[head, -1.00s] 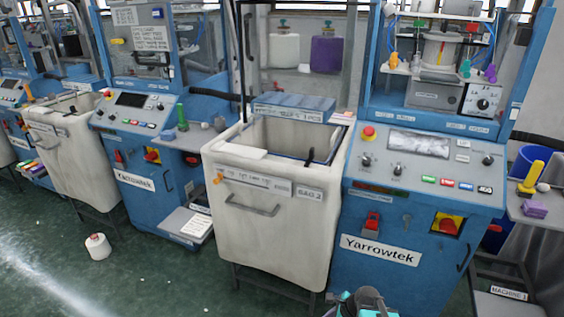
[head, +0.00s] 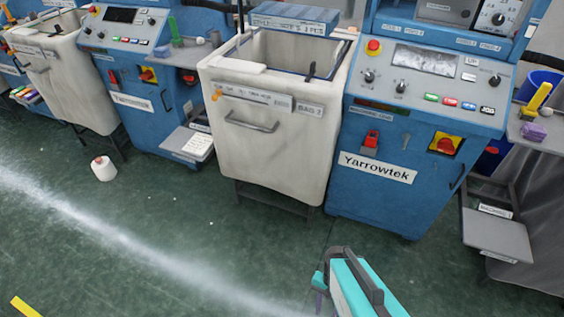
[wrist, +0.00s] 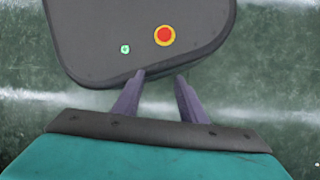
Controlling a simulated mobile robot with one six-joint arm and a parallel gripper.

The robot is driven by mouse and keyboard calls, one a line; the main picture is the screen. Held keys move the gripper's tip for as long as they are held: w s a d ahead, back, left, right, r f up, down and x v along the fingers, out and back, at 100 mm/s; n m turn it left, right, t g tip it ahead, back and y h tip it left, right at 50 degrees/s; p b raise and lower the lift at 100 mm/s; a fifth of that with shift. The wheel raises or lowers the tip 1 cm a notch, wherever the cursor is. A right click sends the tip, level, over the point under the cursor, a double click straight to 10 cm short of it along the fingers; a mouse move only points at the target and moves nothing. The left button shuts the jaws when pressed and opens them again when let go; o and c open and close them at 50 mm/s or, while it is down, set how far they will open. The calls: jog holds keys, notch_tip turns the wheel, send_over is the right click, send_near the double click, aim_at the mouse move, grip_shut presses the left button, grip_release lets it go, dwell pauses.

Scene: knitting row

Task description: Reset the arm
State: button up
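My gripper (wrist: 160,78) shows in the wrist view with its two purple-grey fingers apart and nothing between them. The fingers point over a dark grey part of my own body with a red button. In the head view my teal and dark grey arm (head: 358,285) rises from the bottom edge, right of the middle, over the green floor. One purple finger shows at its left side. The arm is apart from the machines, and no thing is held.
Blue Yarrowtek machines (head: 385,195) stand in a row, with a cream bin (head: 265,160) between two of them. A yellow floor strip (head: 27,307) shows at bottom left. The middle floor is clear.

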jog(key=shift+s+d+r+n+h, duration=0.1)
jog(key=shift+s+d+n, duration=0.1)
jog(key=shift+n, duration=0.7)
jog(key=shift+s+d+r+n+h, duration=0.1)
jog(key=shift+s+d+n, duration=0.1)
jog(key=shift+n, duration=0.7)
jog(key=shift+s+d+r+n+h, duration=0.1)
jog(key=shift+s+d+n, duration=0.1)
jog(key=shift+n, duration=0.7)
jog(key=shift+w, duration=0.1)
jog(key=shift+c, duration=0.3)
dwell(1.6)
